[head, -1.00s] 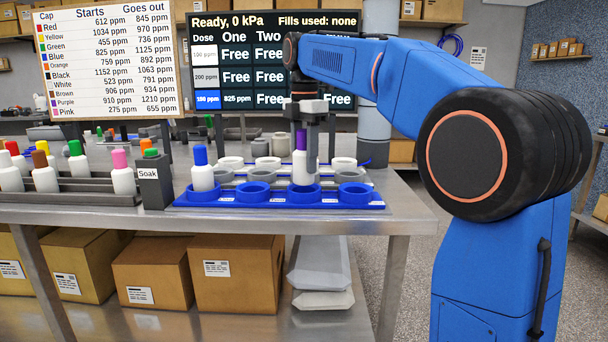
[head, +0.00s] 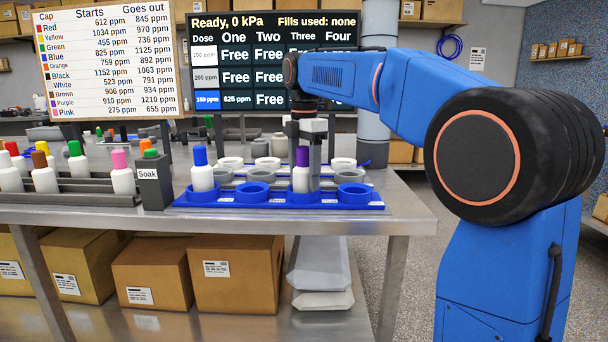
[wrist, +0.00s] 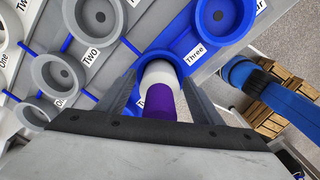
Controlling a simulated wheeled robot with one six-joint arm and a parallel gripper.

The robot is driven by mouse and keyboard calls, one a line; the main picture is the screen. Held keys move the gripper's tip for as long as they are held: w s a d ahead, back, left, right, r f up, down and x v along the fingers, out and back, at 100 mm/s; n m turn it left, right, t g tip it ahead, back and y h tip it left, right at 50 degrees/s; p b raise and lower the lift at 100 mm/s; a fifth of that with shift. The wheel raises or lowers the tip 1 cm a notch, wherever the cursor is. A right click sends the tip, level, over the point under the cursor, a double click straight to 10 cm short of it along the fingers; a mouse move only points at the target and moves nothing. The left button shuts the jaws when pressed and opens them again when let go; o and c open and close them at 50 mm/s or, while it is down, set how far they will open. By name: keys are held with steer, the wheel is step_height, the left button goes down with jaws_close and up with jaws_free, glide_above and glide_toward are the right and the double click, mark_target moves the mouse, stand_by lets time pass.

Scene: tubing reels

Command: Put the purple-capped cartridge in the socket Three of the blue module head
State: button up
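The purple-capped cartridge (head: 301,178) stands upright in the third blue ring from the left on the blue module head (head: 230,206). In the wrist view, the cartridge (wrist: 160,72) sits inside a blue ring next to the label "Three" (wrist: 195,55). My gripper (wrist: 160,88) is around the cartridge, with a finger on each side and visible gaps to the purple cap. It is open. In the head view, my gripper (head: 311,160) is at the cartridge, with one finger partly hidden behind it.
A blue-capped cartridge (head: 202,172) stands in the leftmost blue ring. Blue ring Four (head: 355,191) is empty on the right. Grey and white rings lie behind. A dark Soak block (head: 153,182) and racked cartridges stand left. The status screen (head: 270,60) is behind, partly covered by my arm.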

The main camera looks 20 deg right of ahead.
mark_target(304, 147)
steer(key=shift+r, duration=0.15)
step_height(304, 147, up, 12)
stand_by(0.6)
steer(key=shift+s, duration=0.1)
